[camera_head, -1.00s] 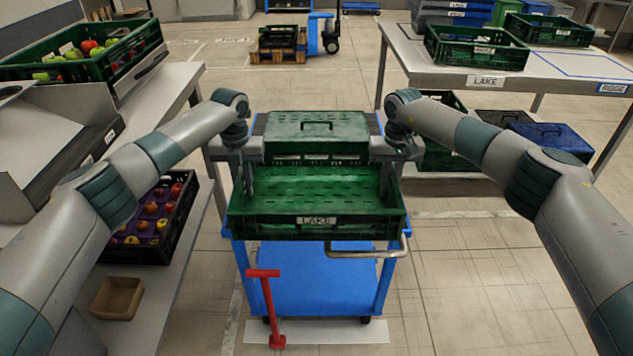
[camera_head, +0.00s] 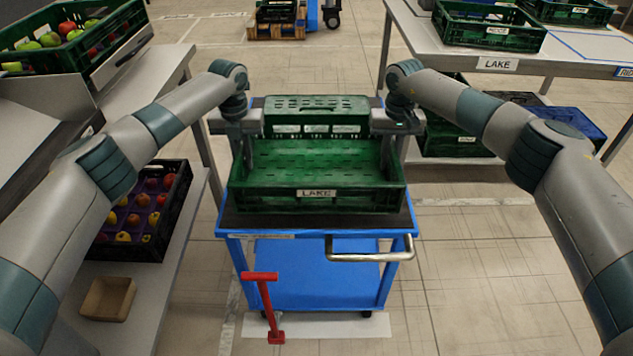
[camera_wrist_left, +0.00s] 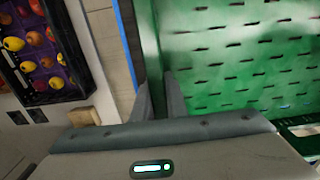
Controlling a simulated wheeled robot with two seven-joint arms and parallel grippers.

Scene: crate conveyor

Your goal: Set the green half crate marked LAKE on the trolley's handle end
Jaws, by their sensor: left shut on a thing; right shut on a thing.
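The green half crate marked LAKE (camera_head: 318,194) is level over the dark top of the blue trolley (camera_head: 317,222), at the end with the metal handle (camera_head: 370,250). Whether it rests on the top or hovers just above cannot be told. It is empty inside. My left gripper (camera_head: 248,160) is shut on its left wall, and my right gripper (camera_head: 386,160) on its right wall. In the left wrist view the fingers (camera_wrist_left: 160,95) straddle the crate's green wall (camera_wrist_left: 151,45). Another green crate (camera_head: 317,104) stands directly behind it on the trolley.
A table with a LAKE label (camera_head: 497,64) and green crates is at right. Left are a bench (camera_head: 180,225) with an apple crate (camera_head: 150,208) and a small brown box (camera_head: 108,299). A red T-shaped bar (camera_head: 265,305) stands before the trolley.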

